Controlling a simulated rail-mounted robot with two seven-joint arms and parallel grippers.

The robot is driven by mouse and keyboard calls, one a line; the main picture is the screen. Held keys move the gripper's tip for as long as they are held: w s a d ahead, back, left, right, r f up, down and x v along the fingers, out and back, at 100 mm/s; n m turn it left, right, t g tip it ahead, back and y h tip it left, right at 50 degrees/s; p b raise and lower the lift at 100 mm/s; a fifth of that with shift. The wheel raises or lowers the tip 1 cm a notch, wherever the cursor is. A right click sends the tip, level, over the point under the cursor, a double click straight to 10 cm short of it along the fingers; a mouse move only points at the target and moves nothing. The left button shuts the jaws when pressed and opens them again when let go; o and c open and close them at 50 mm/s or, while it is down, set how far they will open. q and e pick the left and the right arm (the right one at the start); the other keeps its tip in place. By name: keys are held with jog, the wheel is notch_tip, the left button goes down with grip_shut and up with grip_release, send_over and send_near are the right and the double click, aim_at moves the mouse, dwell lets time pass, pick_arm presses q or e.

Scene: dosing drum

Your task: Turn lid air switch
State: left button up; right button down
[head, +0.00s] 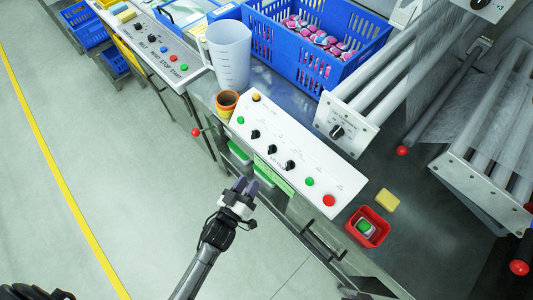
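A white control panel (283,148) lies along the front of the steel bench. It carries several black rotary knobs, among them a left knob (255,134), a middle knob (274,148) and a right knob (291,165). Another black knob (337,131) sits on a separate white plate at the end of some rollers. The labels are too small to tell which is the lid air switch. My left gripper (245,185) is in front of the panel's lower edge, apart from the knobs, with its fingers parted and empty. My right gripper is not in view.
Green and red buttons, such as the red one (328,200), share the panel. A red bin (367,226) and yellow sponge (388,200) lie right of it. A clear jug (229,55) and blue crate (315,40) stand behind. Open floor (110,170) lies left.

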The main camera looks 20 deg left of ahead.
aim_at(269, 150)
pick_arm(q)
jog(key=w, duration=0.4)
jog(key=w+d, duration=0.1)
jog(key=w, duration=0.7)
jog(key=shift+w+d, duration=0.15)
jog(key=shift+w, duration=0.05)
jog(key=shift+c, duration=0.2)
grip_shut()
